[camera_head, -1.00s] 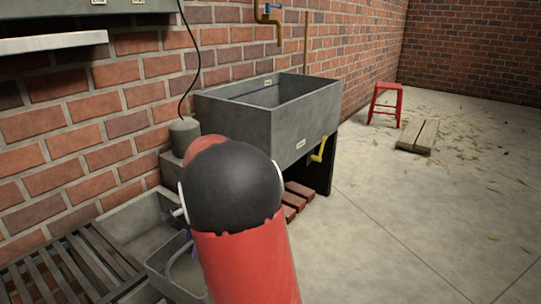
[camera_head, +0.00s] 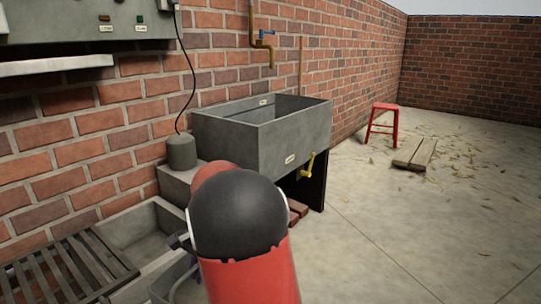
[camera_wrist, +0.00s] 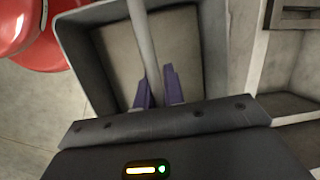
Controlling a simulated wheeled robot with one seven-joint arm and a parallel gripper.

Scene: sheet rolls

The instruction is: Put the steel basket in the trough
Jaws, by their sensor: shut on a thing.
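The steel basket (camera_wrist: 82,62) is a grey open box with a round bar handle (camera_wrist: 140,35). My gripper (camera_wrist: 158,90) is shut on this handle, with a purple finger on each side of it. The basket looks empty from above. In the head view only a corner of the basket (camera_head: 170,284) shows at the bottom, and my arm hides the rest and most of the gripper. A large grey trough (camera_head: 285,140) stands by the brick wall beyond my arm, open at the top, with a yellow crank on its front. The basket is apart from it, nearer to me.
A low concrete basin (camera_head: 140,226) with a slatted rack (camera_head: 65,268) lies at the lower left. A grey cylinder (camera_head: 181,152) with a cable stands beside the trough. A brass tap (camera_head: 263,45) hangs above it.

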